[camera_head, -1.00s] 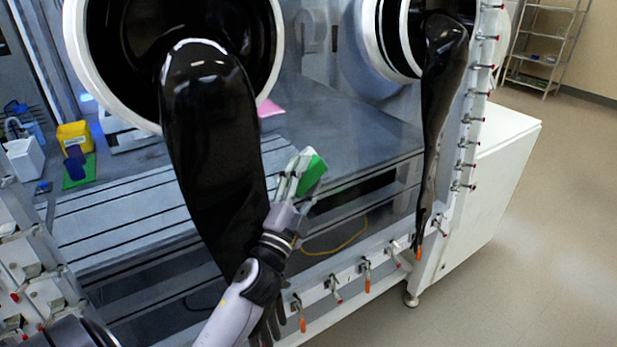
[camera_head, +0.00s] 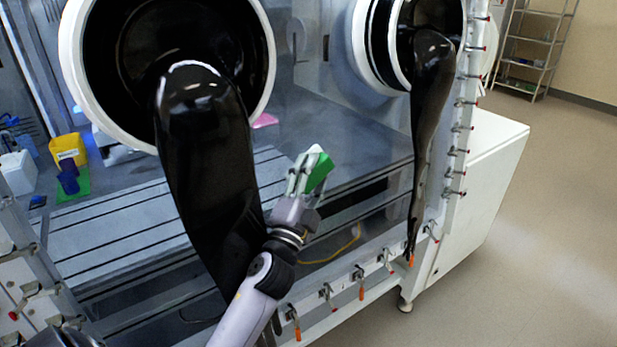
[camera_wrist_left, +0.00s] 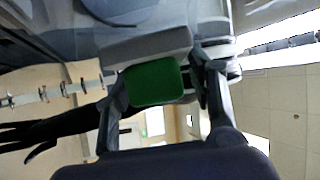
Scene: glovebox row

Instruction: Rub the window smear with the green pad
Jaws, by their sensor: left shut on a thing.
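My left gripper (camera_head: 306,176) is shut on the green pad (camera_head: 320,173), which has a pale edge. It holds the pad in front of the glovebox window (camera_head: 340,115), right of the near black glove. In the left wrist view the pad's green face (camera_wrist_left: 153,83) shows between the fingers, with a grey block just above it. I cannot tell whether the pad touches the glass. I cannot make out the smear clearly. My right gripper is not in view.
A long black glove (camera_head: 205,165) hangs from the near port, close beside my left arm. Another glove (camera_head: 430,110) hangs at the right. Clamps with orange tips (camera_head: 361,290) line the window's lower frame. Inside is a yellow container (camera_head: 68,148). Open floor lies at the right.

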